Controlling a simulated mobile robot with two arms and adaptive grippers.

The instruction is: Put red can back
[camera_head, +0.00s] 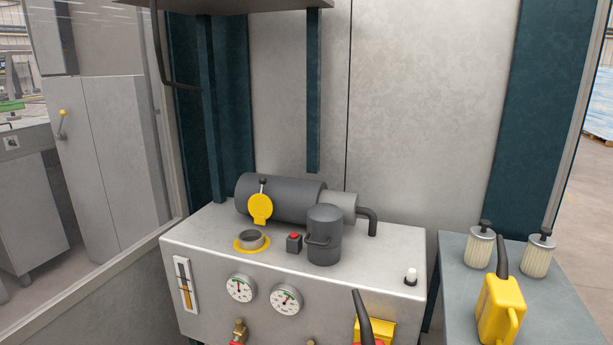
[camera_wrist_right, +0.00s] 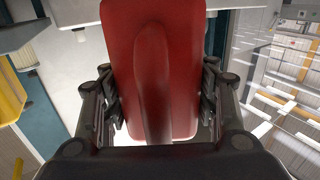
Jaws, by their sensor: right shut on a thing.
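The red can (camera_wrist_right: 118,60) fills the middle of the right wrist view, with its handle bar (camera_wrist_right: 152,75) running down its near side. My right gripper (camera_wrist_right: 158,100) has a dark finger on each side of the can and is shut on it. In the head view, a dark curved spout (camera_head: 362,318) rises from the bottom edge in front of the tank; I cannot tell whether it belongs to the red can. My left gripper is in neither view.
A side table (camera_head: 460,300) at right holds a yellow can (camera_head: 500,308) and two filters (camera_head: 480,247), with bare room at its front left. The grey tank unit (camera_head: 210,262) has an open filler neck (camera_head: 250,240), gauges (camera_head: 285,300) and a dark motor (camera_head: 285,197).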

